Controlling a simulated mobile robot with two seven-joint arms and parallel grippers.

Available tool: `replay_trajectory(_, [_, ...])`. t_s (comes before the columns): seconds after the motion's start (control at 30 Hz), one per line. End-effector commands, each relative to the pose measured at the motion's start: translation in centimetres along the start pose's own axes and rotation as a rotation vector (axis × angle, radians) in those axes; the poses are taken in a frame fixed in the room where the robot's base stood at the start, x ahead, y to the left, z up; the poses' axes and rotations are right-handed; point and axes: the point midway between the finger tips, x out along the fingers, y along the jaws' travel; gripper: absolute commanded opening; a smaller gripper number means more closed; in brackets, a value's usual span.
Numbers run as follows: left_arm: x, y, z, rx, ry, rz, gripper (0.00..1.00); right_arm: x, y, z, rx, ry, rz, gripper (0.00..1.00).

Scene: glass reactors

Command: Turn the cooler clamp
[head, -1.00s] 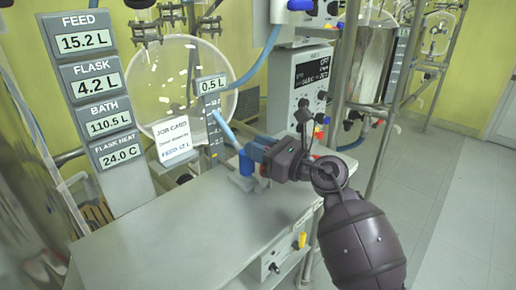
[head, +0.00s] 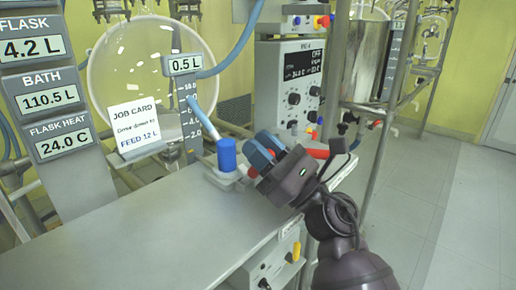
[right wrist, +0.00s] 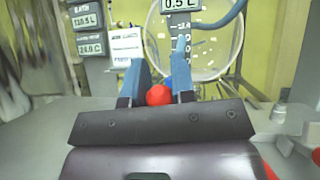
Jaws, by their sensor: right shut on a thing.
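My right gripper (head: 262,153) is shut on a red part (head: 254,171) just above the bench, right of a blue cylinder. In the right wrist view, the rounded red end (right wrist: 158,95) sits between the two blue fingers. I take this red part to be the cooler clamp's handle; the fingers and palm hide most of it. The upright blue cylinder (head: 226,154) stands on a pale fitting at the bench's back edge, apart from the fingers. A red piece (head: 316,153) shows behind the gripper; whether it joins the held part cannot be told. My left gripper is not in view.
The grey bench top (head: 130,235) is clear in front. A round glass flask (head: 150,70) with a job card (head: 135,128) stands behind it. A control box (head: 300,85) and metal posts stand close behind my right arm. Open floor lies at right.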

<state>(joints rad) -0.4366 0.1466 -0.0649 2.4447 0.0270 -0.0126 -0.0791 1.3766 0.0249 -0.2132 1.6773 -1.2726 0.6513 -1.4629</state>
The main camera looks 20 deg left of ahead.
Motion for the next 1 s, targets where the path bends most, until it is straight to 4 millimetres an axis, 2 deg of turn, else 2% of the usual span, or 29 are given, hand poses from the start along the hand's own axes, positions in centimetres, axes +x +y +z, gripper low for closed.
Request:
replay_trajectory(0.47, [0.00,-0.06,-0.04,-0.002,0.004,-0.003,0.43,-0.18,0.00,0.05,-0.003,-0.018,0.000,0.00])
replay_trajectory(0.5, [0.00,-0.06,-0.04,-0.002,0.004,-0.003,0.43,-0.18,0.00,0.04,-0.003,-0.018,0.000,0.25])
replay_trajectory(0.67, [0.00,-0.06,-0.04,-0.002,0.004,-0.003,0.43,-0.17,0.01,0.04,-0.003,-0.018,0.000,0.49])
replay_trajectory(1.0, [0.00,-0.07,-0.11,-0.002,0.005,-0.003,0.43,-0.40,0.01,0.05,-0.003,-0.017,0.000,0.49])
